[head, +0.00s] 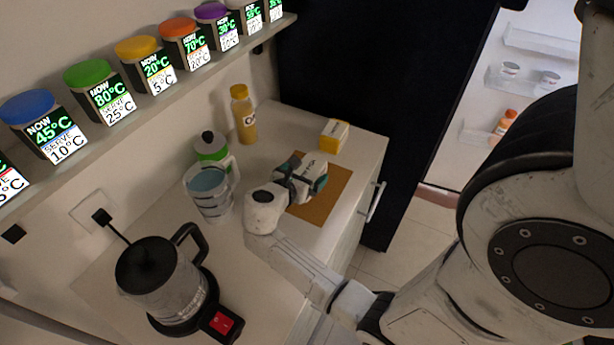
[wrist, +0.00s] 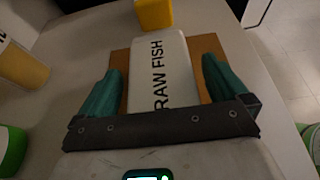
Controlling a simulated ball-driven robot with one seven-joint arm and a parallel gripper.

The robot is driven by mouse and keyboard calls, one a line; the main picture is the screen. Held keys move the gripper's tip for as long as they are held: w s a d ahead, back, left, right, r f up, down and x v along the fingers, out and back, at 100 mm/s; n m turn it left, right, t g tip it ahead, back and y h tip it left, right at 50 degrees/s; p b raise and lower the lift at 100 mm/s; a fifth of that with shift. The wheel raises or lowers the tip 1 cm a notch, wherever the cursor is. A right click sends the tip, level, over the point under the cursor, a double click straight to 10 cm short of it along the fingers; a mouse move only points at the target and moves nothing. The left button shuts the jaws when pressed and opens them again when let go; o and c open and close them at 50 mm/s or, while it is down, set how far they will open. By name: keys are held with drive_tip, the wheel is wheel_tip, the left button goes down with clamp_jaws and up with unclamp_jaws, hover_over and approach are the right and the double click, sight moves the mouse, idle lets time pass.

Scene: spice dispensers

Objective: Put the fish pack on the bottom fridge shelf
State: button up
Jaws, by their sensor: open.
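The fish pack (wrist: 160,75) is a white block with "RAW FISH" in black letters, lying on a brown board (head: 323,198) on the counter. My gripper (wrist: 157,88) is open, with its green fingers on either side of the pack, around it without visibly closing on it. In the head view my gripper (head: 308,178) is over the board and hides most of the pack. The fridge (head: 500,125) stands open at the right, showing white door shelves (head: 510,82) with jars and an orange-capped bottle. Its bottom shelf cannot be made out.
A yellow box (head: 334,135) stands behind the board. A yellow bottle (head: 243,115), a green-banded container (head: 211,150), a measuring jug (head: 209,192) and a black-lidded kettle (head: 162,275) stand left of my arm. A wall shelf holds several spice dispensers (head: 110,95). Floor (head: 400,225) is clear before the fridge.

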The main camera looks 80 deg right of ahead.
drive_tip(key=shift+c, duration=0.3)
drive_tip(key=c, duration=1.4)
drive_tip(key=shift+r, duration=0.15)
drive_tip(key=shift+r, duration=0.55)
drive_tip(key=s+a+r, duration=0.7)
drive_tip(key=s+r, duration=0.4)
drive_tip(key=s, duration=0.1)
drive_tip(key=shift+r+b, duration=0.4)
drive_tip(key=shift+a, duration=0.1)
